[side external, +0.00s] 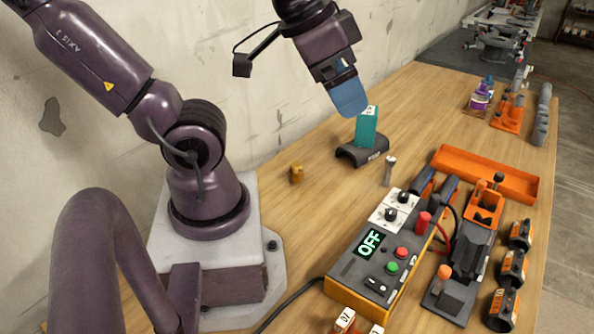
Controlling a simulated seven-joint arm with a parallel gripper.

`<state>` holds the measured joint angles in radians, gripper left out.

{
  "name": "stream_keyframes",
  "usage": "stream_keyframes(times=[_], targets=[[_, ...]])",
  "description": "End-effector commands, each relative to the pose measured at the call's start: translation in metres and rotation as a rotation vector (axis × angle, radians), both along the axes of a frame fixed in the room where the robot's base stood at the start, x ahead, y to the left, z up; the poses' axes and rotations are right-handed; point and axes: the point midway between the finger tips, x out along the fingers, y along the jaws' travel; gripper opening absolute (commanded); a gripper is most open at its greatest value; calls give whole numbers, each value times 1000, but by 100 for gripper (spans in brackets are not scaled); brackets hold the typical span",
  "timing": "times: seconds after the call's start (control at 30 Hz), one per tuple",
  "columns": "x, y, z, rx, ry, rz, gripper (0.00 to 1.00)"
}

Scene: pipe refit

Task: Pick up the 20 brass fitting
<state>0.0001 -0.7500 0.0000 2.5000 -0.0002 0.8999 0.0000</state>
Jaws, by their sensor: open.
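A small brass-coloured fitting (296,173) stands on the wooden table between my arm's base and the dark cradle; no number is readable on it. Two small pieces with white marked tops, one of them here (345,319), are at the bottom edge, partly cut off; their marks are too small to read surely. My gripper (349,98) has blue fingers that point down over the teal block, above and to the right of the brass-coloured fitting. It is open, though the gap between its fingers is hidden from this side. No fitting shows in it.
The teal block (366,128) stands in the dark cradle (362,151). A small metal post (389,170) stands nearby. A control box (377,247) reading OFF, an orange tray (487,174) and several black-and-orange rolls (511,267) fill the right. Table around the brass-coloured fitting is clear.

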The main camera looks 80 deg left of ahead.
Motion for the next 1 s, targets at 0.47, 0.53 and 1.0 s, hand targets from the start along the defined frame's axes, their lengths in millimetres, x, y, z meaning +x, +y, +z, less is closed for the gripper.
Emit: stream_keyframes(times=[0.47, 0.53, 1.0], targets=[[0, 0, 0, 0, 0, 0, 63], [0, 0, 0, 0, 0, 0, 63], [15, 3, -59, 12, 302, -21, 63]])
